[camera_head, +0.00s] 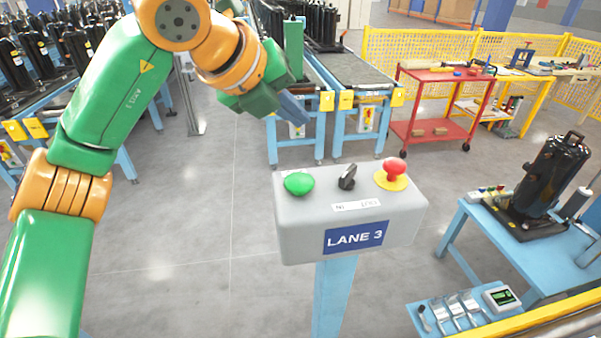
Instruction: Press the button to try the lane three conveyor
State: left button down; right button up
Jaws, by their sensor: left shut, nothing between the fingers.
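A grey control box (290,230) with a blue "LANE 3" label (356,237) stands on a light blue post (333,295) in the middle of the view. On its top are a green button (298,183) at the left, a black selector knob (347,177) in the middle and a red mushroom button (395,168) on a yellow disc at the right. My left gripper (298,112) is shut and empty. In the picture it shows above the green button, apart from the box. My right gripper is not in view.
Blue conveyors with yellow end blocks (345,99) stand behind the box. A red cart (430,133) and yellow fence (425,50) are at the back right. A blue table (545,255) with a black compressor (552,175) stands at the right. Grey floor (200,235) lies open left of the post.

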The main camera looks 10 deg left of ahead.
pick_arm(q)
jog(key=b, duration=0.8)
send_near(308, 173)
jog(key=x, duration=0.4)
jog(key=shift+w+d+r, duration=0.15)
jog(key=shift+w+r, duration=0.05)
jog(key=shift+w, duration=0.1)
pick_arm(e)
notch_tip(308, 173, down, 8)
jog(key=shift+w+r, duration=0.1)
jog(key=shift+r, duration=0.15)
pick_arm(q)
jog(key=shift+w+f, duration=0.1)
jog(key=shift+f, duration=0.2)
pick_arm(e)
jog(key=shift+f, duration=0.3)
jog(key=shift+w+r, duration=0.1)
pick_arm(q)
jog(key=shift+r, duration=0.15)
jog(key=shift+f+b, duration=0.4)
jog(key=shift+f, duration=0.05)
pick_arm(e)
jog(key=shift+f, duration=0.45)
